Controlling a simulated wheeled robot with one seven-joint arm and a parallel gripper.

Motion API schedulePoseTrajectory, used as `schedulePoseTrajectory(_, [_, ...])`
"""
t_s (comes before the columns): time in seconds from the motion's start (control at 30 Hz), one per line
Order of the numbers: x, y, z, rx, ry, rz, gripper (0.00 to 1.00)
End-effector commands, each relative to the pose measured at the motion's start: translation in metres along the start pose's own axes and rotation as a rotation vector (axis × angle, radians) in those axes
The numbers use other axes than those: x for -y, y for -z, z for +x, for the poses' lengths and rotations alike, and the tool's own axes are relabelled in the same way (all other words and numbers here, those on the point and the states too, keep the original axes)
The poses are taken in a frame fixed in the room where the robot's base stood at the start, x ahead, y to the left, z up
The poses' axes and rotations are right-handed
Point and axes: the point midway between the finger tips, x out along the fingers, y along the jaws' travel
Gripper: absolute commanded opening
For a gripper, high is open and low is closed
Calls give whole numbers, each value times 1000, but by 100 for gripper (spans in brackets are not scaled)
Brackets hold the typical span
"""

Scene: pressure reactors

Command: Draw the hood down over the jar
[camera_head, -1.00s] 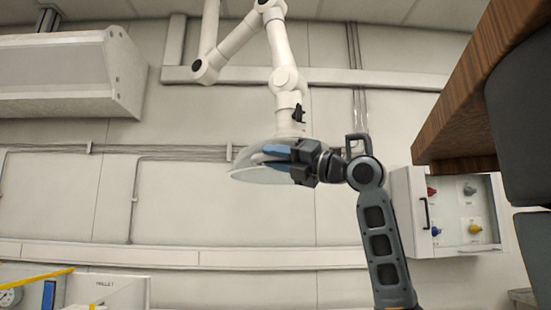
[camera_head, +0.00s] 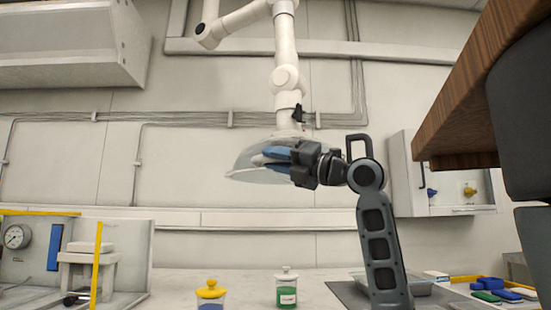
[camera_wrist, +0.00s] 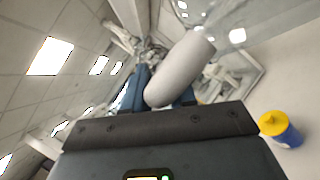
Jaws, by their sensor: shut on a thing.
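The hood (camera_head: 247,162) is a clear, shallow dome hanging at the end of a white jointed arm, high above the bench. My gripper (camera_head: 277,155) is shut on the hood at its right side; in the wrist view a thick white cylinder (camera_wrist: 180,72) lies between the blue fingers. Below the hood, a jar with a white lid and green contents (camera_head: 286,292) stands on the bench. Open air separates the hood from both jars. The cylinder hides the fingertips' contact.
A gauge panel (camera_head: 30,250) with yellow-edged walls stands at the left. A grey tray (camera_head: 410,285) and several coloured blocks (camera_head: 495,290) lie at the right. A wooden-edged shelf (camera_head: 470,100) overhangs at upper right. A white wall cabinet (camera_head: 405,180) hangs behind.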

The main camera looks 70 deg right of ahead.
Motion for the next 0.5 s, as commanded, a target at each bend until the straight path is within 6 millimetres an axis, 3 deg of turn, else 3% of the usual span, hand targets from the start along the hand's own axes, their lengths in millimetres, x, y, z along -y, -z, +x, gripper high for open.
schedulePoseTrajectory(0.4, [2,2,-1,0,-1,0,0])
schedulePoseTrajectory(0.43, [2,2,-1,0,-1,0,28])
schedulePoseTrajectory(0.5, [2,2,-1,0,-1,0,35])
